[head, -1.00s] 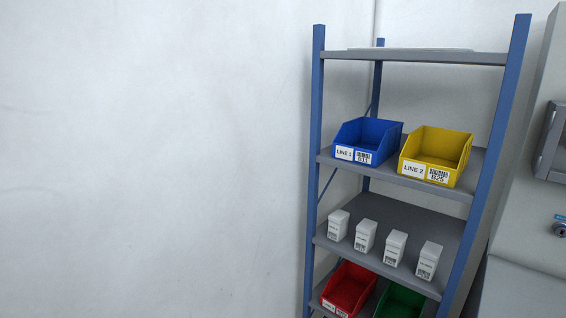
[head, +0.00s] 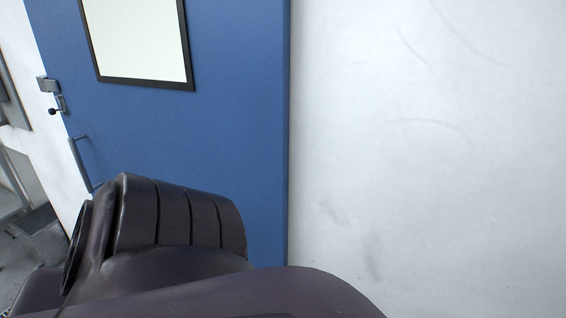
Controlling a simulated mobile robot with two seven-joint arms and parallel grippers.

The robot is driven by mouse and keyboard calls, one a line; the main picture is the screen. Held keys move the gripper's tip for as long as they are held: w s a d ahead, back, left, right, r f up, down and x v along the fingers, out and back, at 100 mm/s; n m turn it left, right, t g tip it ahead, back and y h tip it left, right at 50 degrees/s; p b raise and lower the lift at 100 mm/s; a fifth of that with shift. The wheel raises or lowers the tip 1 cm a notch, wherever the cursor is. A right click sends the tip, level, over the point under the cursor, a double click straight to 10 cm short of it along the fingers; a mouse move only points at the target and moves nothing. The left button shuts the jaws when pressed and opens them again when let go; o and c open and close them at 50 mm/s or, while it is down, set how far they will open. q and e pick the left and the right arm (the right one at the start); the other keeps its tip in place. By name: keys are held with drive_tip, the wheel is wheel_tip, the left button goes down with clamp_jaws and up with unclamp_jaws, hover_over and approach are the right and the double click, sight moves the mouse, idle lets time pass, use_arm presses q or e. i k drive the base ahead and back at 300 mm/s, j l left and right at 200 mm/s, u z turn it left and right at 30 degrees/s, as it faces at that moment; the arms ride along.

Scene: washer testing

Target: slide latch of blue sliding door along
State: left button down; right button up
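The blue sliding door (head: 240,110) fills the left half of the head view, with a pale window in a dark frame. The latch (head: 53,92), a small grey metal piece with a dark knob, sits at the door's left edge. A grey pull handle (head: 82,163) is below it on the door. My own dark arm covers the lower part of the door. Neither gripper is in view.
A plain white wall (head: 430,150) takes up the right half. Left of the door are a strip of white wall and grey equipment (head: 38,218) near the floor, partly cut off by the picture edge.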

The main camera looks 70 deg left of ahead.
sight(52, 111)
drive_tip(key=u, duration=3.2)
drive_tip(key=i+j, duration=0.55)
drive_tip(key=j, duration=0.15)
drive_tip(key=i+j, duration=0.5)
drive_tip(key=j, duration=0.2)
drive_tip(key=i+j+u, duration=0.1)
drive_tip(key=i+j, duration=0.45)
drive_tip(key=j, duration=0.15)
